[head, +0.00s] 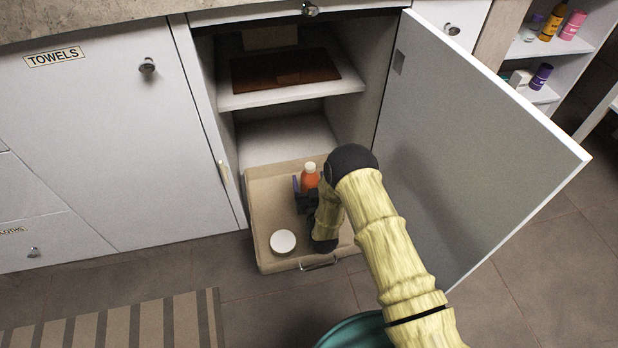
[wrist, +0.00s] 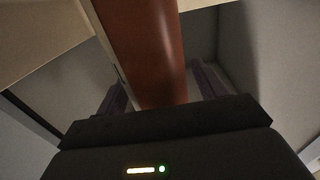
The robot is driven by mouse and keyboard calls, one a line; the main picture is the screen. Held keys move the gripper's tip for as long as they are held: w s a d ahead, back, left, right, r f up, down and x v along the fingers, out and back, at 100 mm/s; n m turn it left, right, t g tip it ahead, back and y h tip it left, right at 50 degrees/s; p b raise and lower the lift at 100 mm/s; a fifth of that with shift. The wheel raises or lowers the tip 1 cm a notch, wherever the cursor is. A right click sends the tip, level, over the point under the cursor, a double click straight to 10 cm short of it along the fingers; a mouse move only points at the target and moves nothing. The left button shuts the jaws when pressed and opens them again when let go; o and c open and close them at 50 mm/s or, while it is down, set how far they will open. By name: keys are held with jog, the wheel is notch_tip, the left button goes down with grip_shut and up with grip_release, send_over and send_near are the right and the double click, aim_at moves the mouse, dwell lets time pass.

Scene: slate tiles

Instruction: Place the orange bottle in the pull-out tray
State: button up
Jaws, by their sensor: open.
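The orange bottle (head: 309,179) with a pale cap is upright over the pull-out tray (head: 262,205). My gripper hides its lower part, so I cannot see whether its base touches the tray floor. The tray is beige and pulled out at the bottom of the open cabinet. My gripper (head: 303,189) is low over the tray, at the bottle. In the wrist view the bottle (wrist: 150,50) stands between the two dark purple fingers of my gripper (wrist: 161,90). The fingers are open, with a gap visible on the bottle's right side.
A round white item (head: 283,241) sits in the tray's front left. The cabinet door (head: 470,130) stands open at right, close to my arm. A shelf (head: 290,95) with a dark brown board is above. Several bottles, including a yellow-orange one (head: 553,22), stand on shelves at far right.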

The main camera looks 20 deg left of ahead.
jog(key=p+v, duration=0.3)
jog(key=v, duration=0.3)
jog(key=shift+s, duration=0.3)
jog(key=shift+d, duration=0.1)
jog(key=shift+c, duration=0.4)
dwell(0.6)
